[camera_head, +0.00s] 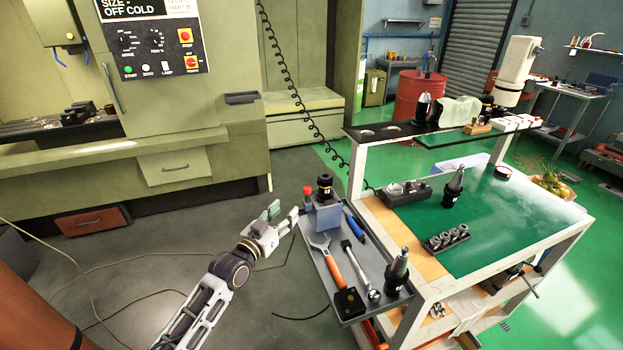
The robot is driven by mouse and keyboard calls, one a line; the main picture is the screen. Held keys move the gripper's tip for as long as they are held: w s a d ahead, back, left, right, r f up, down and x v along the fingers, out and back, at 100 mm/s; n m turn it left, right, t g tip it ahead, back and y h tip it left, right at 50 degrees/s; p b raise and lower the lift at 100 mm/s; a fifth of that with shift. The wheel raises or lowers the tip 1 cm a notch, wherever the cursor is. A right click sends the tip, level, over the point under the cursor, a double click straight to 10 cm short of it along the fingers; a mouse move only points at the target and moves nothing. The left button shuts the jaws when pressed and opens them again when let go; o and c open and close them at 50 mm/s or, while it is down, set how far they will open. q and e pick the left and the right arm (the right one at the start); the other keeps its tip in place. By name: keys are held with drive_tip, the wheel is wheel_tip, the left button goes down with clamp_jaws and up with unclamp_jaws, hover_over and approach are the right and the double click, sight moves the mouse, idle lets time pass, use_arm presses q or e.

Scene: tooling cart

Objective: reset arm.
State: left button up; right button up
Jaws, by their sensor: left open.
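My left gripper (282,214) shows in the head view at the end of my left arm, which comes in from the lower left. Its two fingers are apart and nothing is between them. It is over the grey floor, just left of the cart's side tray (335,296). A black tool holder on a grey-blue block (326,211) and a red-capped item (308,196) stand at the tray's far end, just right of the fingers. My right gripper is not in view.
The tooling cart (483,260) fills the right, with tool holders on its green top. Its side tray holds an orange-handled wrench (325,260), a ratchet and a tapered tool holder (398,270). A green machine (180,110) stands behind. Cables lie on the open floor left.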

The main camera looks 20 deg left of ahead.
use_arm(q)
drive_tip(key=s+a+f+g+y, duration=0.1)
drive_tip(key=s+a+f+g, duration=0.15)
drive_tip(key=f, duration=0.95)
drive_tip(key=s+a+f+g+y, duration=0.15)
drive_tip(key=a+f, duration=0.25)
drive_tip(key=f, duration=0.7)
drive_tip(key=s+a+f+g+y, duration=0.15)
drive_tip(key=a+f, duration=0.25)
drive_tip(key=f, duration=0.8)
drive_tip(key=s+a+f+g+y, duration=0.1)
drive_tip(key=s+f+g, duration=0.1)
drive_tip(key=s+f, duration=0.6)
drive_tip(key=s+a+f+g, duration=0.1)
drive_tip(key=s+f+g, duration=0.2)
drive_tip(key=s+f, duration=0.5)
drive_tip(key=s+d+f+g, duration=0.1)
drive_tip(key=s+f+g, duration=0.1)
drive_tip(key=s+f, duration=0.55)
drive_tip(key=s+d+f+g, duration=0.1)
drive_tip(key=s+f, duration=0.3)
drive_tip(key=s, duration=0.6)
drive_tip(key=s+d+f+g, duration=0.1)
drive_tip(key=s+f+g, duration=0.1)
drive_tip(key=s+f, duration=0.45)
drive_tip(key=s+d, duration=0.5)
drive_tip(key=s, duration=0.2)
drive_tip(key=shift+r+g, duration=0.2)
drive_tip(key=shift+g, duration=0.15)
